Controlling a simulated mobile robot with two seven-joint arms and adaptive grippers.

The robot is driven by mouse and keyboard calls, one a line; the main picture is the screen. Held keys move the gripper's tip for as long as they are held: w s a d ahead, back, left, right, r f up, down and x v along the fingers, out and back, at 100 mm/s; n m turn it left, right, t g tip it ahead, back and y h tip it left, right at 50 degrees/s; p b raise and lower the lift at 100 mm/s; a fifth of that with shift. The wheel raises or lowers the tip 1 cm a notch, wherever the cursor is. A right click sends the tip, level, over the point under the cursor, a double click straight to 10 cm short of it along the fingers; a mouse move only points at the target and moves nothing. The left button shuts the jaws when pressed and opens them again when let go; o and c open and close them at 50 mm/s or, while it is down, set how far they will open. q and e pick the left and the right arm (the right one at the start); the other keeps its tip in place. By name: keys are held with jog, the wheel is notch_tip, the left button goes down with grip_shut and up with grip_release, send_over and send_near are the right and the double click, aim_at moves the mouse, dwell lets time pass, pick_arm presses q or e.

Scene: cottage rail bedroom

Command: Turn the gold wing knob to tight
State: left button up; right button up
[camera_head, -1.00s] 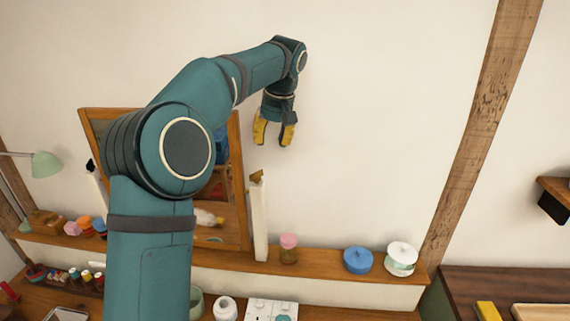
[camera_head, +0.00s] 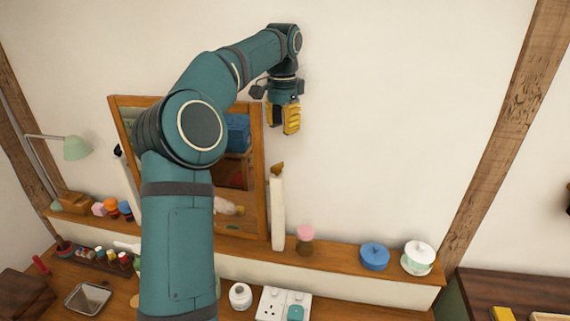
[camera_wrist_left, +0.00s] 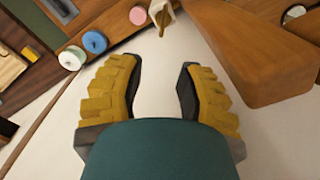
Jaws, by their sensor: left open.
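The gold wing knob (camera_head: 277,168) sits on top of an upright white post (camera_head: 278,215) at the right side of the mirror's wooden frame (camera_head: 262,185). My left gripper (camera_head: 284,131), with yellow fingers, is above the knob, apart from it, pointing down. In the left wrist view my left gripper (camera_wrist_left: 150,62) is open and empty. The knob (camera_wrist_left: 161,16) shows there at the top, beyond and between the fingertips. My right gripper is not in view.
A wooden shelf (camera_head: 340,262) below holds a pink-topped jar (camera_head: 305,236), a blue round tin (camera_head: 375,257) and a white lidded pot (camera_head: 418,257). A mint lamp (camera_head: 76,148) stands at left. The wall right of the post is clear.

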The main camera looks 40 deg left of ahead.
aim_at(283, 162)
pick_arm(q)
notch_tip(283, 162, down, 11)
jog(key=shift+a+f+b, duration=0.1)
jog(key=shift+b, duration=0.8)
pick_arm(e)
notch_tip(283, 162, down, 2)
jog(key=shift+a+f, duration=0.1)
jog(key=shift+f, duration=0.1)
pick_arm(q)
grip_shut()
